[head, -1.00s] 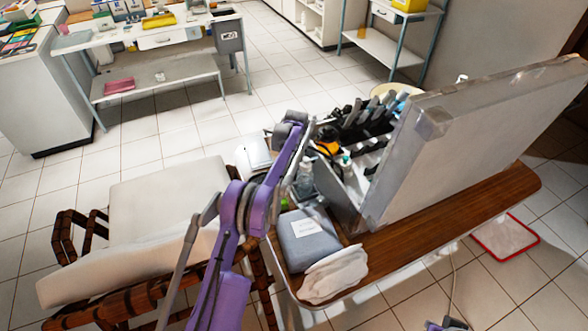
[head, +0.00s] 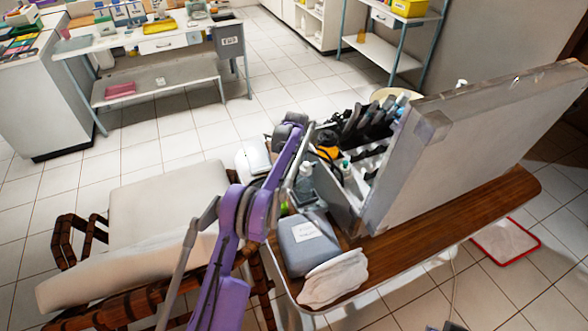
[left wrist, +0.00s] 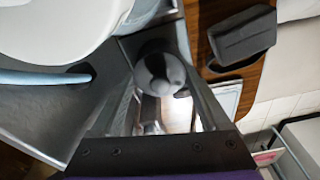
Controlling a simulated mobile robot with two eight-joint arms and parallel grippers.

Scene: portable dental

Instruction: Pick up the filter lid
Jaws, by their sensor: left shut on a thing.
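The filter lid (left wrist: 155,68), a round grey piece with a small knob, sits between the fingers of my left gripper (left wrist: 160,85) in the left wrist view. The gripper is shut on it. Whether the lid is clear of what lies beneath it cannot be told. In the head view my purple left arm reaches up to the open dental case (head: 435,165) on the wooden table. The left gripper and lid cannot be made out there.
The case's raised panel blocks the view behind it. A grey box (head: 303,250) and white gloves (head: 333,279) lie at the wooden table's (head: 440,238) near end. A patient chair (head: 165,195) stands at left. A dark tray piece (left wrist: 243,38) shows in the left wrist view.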

